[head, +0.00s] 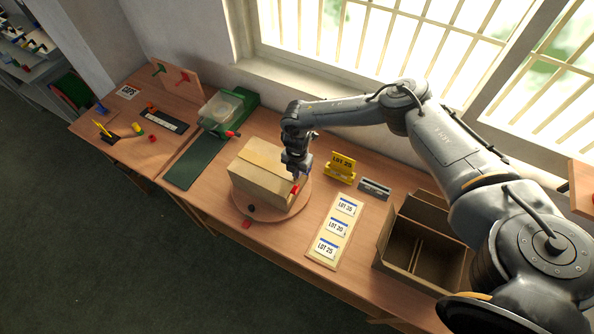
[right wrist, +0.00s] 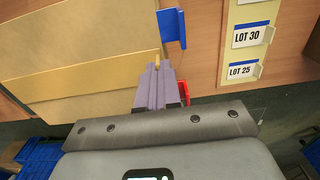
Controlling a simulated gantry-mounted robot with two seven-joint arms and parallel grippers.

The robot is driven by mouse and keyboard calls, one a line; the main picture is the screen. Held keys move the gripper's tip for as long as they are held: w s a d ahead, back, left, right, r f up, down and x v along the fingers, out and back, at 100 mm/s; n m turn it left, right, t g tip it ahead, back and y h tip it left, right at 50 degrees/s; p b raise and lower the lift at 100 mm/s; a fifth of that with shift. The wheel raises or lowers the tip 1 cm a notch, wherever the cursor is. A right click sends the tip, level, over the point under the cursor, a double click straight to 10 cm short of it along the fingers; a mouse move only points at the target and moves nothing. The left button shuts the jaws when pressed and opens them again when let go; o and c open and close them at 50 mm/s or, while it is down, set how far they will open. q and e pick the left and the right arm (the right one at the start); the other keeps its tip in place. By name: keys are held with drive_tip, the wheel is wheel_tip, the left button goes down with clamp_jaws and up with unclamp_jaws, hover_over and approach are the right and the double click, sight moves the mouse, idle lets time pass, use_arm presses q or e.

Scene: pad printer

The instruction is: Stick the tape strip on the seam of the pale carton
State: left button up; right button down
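The pale carton (head: 262,187) sits closed on a round wooden turntable (head: 286,210). Its top flaps fill the left of the right wrist view (right wrist: 70,82), with a line running between them toward the fingers. My right gripper (head: 296,176) is low at the carton's right end. In the right wrist view its grey-purple fingers (right wrist: 158,78) are close together, and a small tan sliver, apparently the tape strip (right wrist: 157,61), shows between the tips. Most of the strip is hidden. I cannot tell whether it touches the carton. My left gripper is not in view.
A red piece (right wrist: 183,90) and a blue piece (right wrist: 172,28) are close to the fingers. A green mat (head: 193,161) lies left.

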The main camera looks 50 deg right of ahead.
drive_tip(key=shift+f, duration=0.1)
idle(0.4)
drive_tip(key=c, duration=1.3)
unclamp_jaws()
drive_tip(key=shift+o, duration=0.2)
drive_tip(key=shift+r+p, duration=0.8)
drive_tip(key=shift+p, duration=0.05)
wheel_tip(320, 180, up, 4)
drive_tip(key=p, duration=0.4)
drive_tip(key=shift+r, duration=0.25)
